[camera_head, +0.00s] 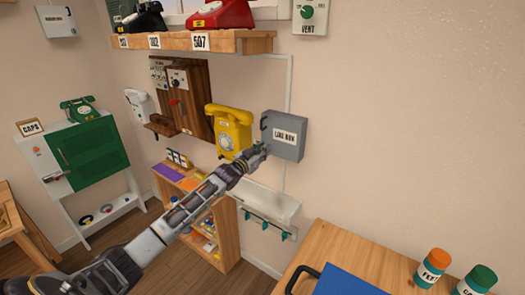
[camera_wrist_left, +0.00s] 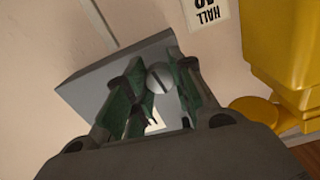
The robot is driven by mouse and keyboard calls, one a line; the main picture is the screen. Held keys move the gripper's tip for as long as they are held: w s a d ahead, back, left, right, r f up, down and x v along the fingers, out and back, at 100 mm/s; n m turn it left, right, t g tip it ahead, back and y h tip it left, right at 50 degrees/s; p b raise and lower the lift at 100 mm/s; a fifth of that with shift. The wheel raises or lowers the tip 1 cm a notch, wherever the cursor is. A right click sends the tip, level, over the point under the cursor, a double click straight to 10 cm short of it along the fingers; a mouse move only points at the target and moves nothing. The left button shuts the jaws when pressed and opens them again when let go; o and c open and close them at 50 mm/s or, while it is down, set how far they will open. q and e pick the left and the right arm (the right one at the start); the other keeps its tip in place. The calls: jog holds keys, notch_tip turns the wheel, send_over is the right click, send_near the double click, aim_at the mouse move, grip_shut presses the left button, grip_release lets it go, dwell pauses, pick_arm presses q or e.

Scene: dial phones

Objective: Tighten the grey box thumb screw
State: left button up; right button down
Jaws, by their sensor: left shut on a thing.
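The grey box (camera_head: 290,148) with a "LINE BOX" label hangs on the wall, right of the yellow dial phone (camera_head: 232,130). In the left wrist view the grey box (camera_wrist_left: 90,85) fills the area behind the fingers. The thumb screw (camera_wrist_left: 160,77), a round grey head with a dark slot, shows between the fingertips. My left gripper (camera_head: 260,150) reaches the box's lower left side. In the wrist view its green-padded fingers (camera_wrist_left: 160,88) are closed around the screw from both sides. In the head view the gripper hides the screw. My right gripper is in neither view.
The yellow phone is close left of the gripper, also at the right of the wrist view (camera_wrist_left: 288,60). Below are a white rail with hooks (camera_head: 265,212) and a wooden shelf unit (camera_head: 226,235). A wooden table (camera_head: 335,250) stands at lower right. The wall right of the box is bare.

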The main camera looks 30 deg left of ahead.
pick_arm(q)
jog(key=shift+f, duration=0.3)
jog(key=o, duration=0.8)
jog(key=shift+o, duration=1.2)
jog(key=shift+w+r, duration=0.1)
jog(key=shift+s, duration=0.3)
jog(key=s+a, duration=0.1)
jog(key=s, duration=1)
jog(key=shift+s+a, duration=0.2)
jog(key=shift+a, duration=0.1)
